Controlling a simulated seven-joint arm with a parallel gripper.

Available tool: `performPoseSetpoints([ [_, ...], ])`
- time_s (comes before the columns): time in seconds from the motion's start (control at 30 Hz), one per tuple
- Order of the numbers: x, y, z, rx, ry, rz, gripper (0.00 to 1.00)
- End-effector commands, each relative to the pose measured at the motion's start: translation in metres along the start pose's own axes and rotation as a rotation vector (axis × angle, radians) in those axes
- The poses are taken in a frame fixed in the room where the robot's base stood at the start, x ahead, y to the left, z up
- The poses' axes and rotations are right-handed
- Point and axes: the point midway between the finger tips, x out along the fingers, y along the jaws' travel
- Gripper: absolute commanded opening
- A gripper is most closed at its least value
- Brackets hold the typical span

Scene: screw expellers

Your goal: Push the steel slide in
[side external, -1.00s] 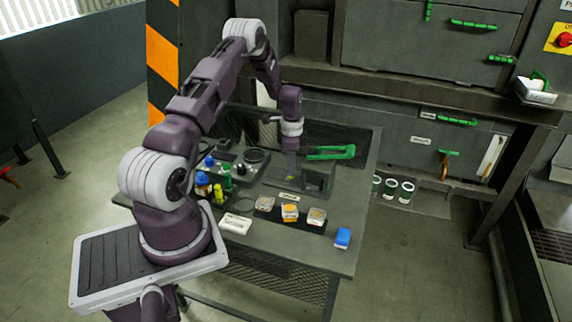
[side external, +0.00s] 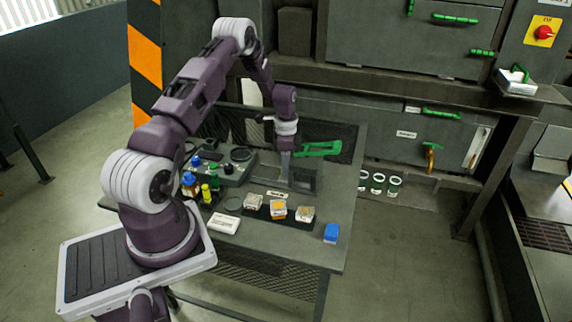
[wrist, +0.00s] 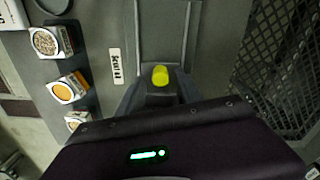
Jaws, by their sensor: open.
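A grey steel slide (wrist: 163,35) with straight raised edges runs up from the middle of the wrist view. A yellow knob (wrist: 160,76) stands at its near end, on a dark block. My gripper (wrist: 160,91) is open, with one finger on each side of the block and knob; I cannot tell whether they touch. In the side view my gripper (side external: 285,174) points down at the table, just left of a dark grey box-like fixture (side external: 304,180). There the slide and knob are hidden or too small to make out.
Sample cups (wrist: 62,88) and a white label (wrist: 116,65) lie left of the slide. A green handle (side external: 318,149) sits close right of my gripper. Bottles (side external: 190,182) stand left on the table (side external: 335,215). Mesh (wrist: 285,60) borders the right.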

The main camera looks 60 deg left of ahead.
Motion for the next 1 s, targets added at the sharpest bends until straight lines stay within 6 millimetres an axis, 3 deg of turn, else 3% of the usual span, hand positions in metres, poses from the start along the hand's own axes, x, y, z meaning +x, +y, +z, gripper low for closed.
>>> performPoseSetpoints([
  [0.13, -0.012, -0.001, 0.000, 0.000, 0.001, -0.003, 0.43],
  [0.4, -0.063, -0.001, 0.000, 0.000, 0.000, -0.002, 0.43],
  [0.77, -0.071, 0.000, 0.000, 0.000, 0.000, 0.000, 0.43],
  [0.83, -0.081, 0.002, -0.003, -0.004, 0.001, -0.009, 0.43],
  [0.93, -0.122, 0.018, -0.019, -0.031, 0.013, -0.042, 0.43],
  [1.0, -0.174, 0.049, -0.039, -0.072, 0.039, -0.085, 0.43],
])
